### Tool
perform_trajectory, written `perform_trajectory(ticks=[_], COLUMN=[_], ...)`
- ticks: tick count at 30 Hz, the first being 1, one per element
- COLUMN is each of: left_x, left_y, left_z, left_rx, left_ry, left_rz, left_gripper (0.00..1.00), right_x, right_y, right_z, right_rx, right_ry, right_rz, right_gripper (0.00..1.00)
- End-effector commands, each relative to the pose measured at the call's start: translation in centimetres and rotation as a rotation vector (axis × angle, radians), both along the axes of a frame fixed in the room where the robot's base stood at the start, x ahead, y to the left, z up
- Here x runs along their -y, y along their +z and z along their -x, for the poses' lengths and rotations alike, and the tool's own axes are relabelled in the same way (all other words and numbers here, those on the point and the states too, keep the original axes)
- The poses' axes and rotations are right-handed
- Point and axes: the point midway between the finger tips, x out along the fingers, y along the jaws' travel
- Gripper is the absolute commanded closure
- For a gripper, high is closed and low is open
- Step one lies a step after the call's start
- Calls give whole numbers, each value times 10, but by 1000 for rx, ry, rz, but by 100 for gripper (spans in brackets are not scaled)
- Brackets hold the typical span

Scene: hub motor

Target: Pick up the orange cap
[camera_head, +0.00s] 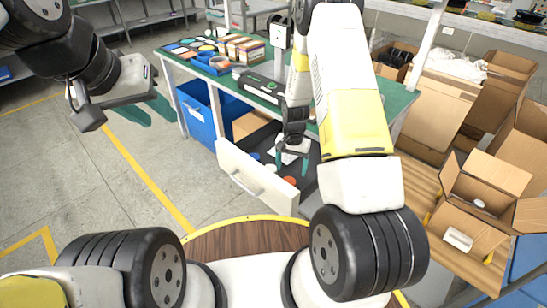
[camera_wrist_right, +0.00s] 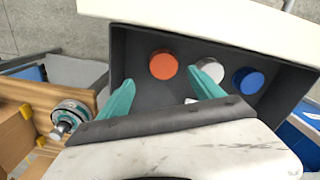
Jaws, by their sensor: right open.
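The orange cap (camera_wrist_right: 163,65) lies on the dark floor of the open drawer (camera_head: 262,183); it also shows in the head view (camera_head: 290,181). A white cap (camera_wrist_right: 211,70) and a blue cap (camera_wrist_right: 248,81) lie beside it in a row. My right gripper (camera_head: 291,171) is open and empty, pointing down over the drawer. In the right wrist view its teal fingers (camera_wrist_right: 162,79) are spread, with the orange cap showing just beyond the gap between their tips. My left gripper (camera_head: 161,122) hangs at the upper left, away from the drawer, its fingers apart and empty.
A green-topped workbench (camera_head: 262,98) with bins and parts stands behind the drawer. A blue crate (camera_head: 203,112) is below it. Cardboard boxes (camera_head: 482,190) stand at the right. Open floor lies at the left.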

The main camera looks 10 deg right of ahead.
Motion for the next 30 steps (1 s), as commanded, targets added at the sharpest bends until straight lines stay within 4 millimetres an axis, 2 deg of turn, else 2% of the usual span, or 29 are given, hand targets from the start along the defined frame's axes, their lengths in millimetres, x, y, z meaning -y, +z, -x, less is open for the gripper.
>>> perform_trajectory(ticks=[16,20,26,27,30], left_x=[0,0,0,0,0], left_y=[0,0,0,0,0], left_z=[0,0,0,0,0], left_rx=[0,0,0,0,0], left_ry=[0,0,0,0,0], left_rz=[0,0,0,0,0], left_gripper=[64,64,64,64,64], right_x=[-7,-7,-7,-7,-7], right_y=[-69,-78,-79,-79,-79], right_z=[-1,-1,-2,-2,-2], right_rx=[-4,-3,-1,-1,-1], right_ry=[-1,-2,-1,-1,-1], right_rz=[1,1,0,0,0], right_gripper=[24,24,24,26,46])
